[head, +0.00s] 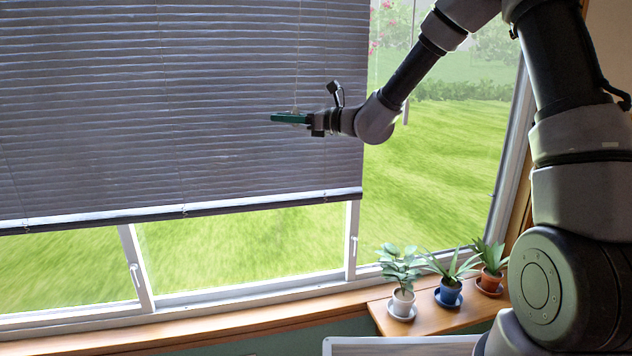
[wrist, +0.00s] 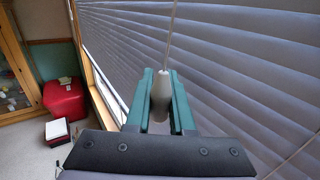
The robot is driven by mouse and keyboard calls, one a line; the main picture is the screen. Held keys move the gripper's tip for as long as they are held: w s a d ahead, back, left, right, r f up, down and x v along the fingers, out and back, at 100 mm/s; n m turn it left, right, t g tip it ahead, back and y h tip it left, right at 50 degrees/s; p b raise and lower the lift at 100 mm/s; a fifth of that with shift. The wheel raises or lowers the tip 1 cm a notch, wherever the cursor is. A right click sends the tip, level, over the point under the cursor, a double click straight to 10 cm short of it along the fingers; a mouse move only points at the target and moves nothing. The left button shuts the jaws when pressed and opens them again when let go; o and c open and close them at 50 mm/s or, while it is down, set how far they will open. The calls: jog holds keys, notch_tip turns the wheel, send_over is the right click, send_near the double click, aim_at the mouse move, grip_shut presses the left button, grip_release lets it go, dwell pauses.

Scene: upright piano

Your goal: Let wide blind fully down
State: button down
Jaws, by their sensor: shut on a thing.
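The wide blind (head: 180,120) is grey and slatted and covers the upper part of the window on the left. Its bottom rail (head: 185,211) hangs above the sill, with a band of window uncovered below it. My gripper (head: 290,118) is in front of the blind near its right side. In the wrist view my gripper (wrist: 161,100) has its green fingers shut on a pale cord pull (wrist: 163,90). The cord (wrist: 173,35) runs upward from the pull. The blind's slats (wrist: 240,70) also fill the right of the wrist view.
Three potted plants, in white (head: 403,302), blue (head: 450,292) and terracotta (head: 490,279) pots, stand on a wooden shelf (head: 425,322) at the lower right. Window handles (head: 354,250) project below the blind. A red stool (wrist: 65,98) stands on the floor.

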jog(key=shift+r, duration=0.35)
notch_tip(320, 180, up, 9)
jog(key=shift+f, duration=0.1)
dwell(0.4)
notch_tip(320, 180, up, 9)
jog(key=shift+r, duration=0.1)
dwell(0.5)
notch_tip(320, 180, up, 9)
dwell(0.6)
notch_tip(320, 180, up, 9)
dwell(0.6)
